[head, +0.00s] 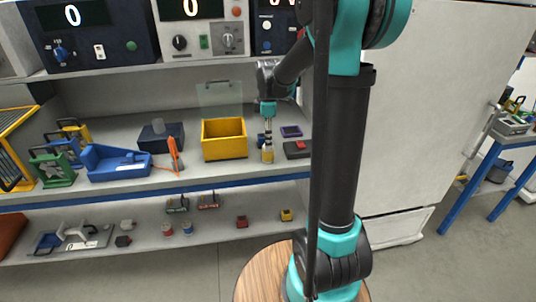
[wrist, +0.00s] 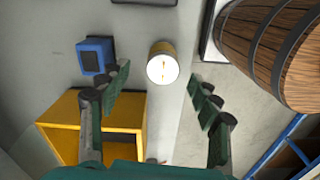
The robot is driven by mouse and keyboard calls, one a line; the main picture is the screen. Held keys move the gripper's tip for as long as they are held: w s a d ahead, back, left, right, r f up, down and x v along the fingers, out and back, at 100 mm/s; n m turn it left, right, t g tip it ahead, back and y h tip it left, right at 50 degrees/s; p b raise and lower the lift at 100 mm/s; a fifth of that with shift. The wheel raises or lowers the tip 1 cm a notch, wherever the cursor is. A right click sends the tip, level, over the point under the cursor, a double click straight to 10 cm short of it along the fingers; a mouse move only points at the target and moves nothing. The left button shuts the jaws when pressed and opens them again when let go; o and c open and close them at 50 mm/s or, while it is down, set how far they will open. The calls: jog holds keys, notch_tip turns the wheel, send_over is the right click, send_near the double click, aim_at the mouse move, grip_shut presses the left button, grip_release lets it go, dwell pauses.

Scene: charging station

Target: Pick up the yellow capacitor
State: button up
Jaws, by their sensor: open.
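The yellow capacitor (wrist: 162,64) is a short upright cylinder with a pale round top and a yellow-gold side. In the wrist view it lies just beyond and between the fingertips of my open gripper (wrist: 159,79), with space on both sides. In the head view the capacitor (head: 267,155) stands near the front edge of the shelf, right of the yellow bin. My gripper (head: 267,126) points down above it there; the fingers are too small to make out.
The open yellow bin (head: 225,140) stands left of the capacitor. A blue block (wrist: 95,57) is close by. A dark red-topped box (head: 297,149) sits to the right. A wooden barrel (wrist: 272,50) stands in front of the shelf.

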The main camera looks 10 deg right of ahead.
aim_at(268, 153)
jog(key=shift+s+a+f, duration=0.1)
jog(key=shift+f, duration=1.35)
jog(key=shift+s+f, duration=0.1)
jog(key=shift+f, duration=1.35)
jog(key=c, duration=1.3)
jog(key=shift+r, duration=0.1)
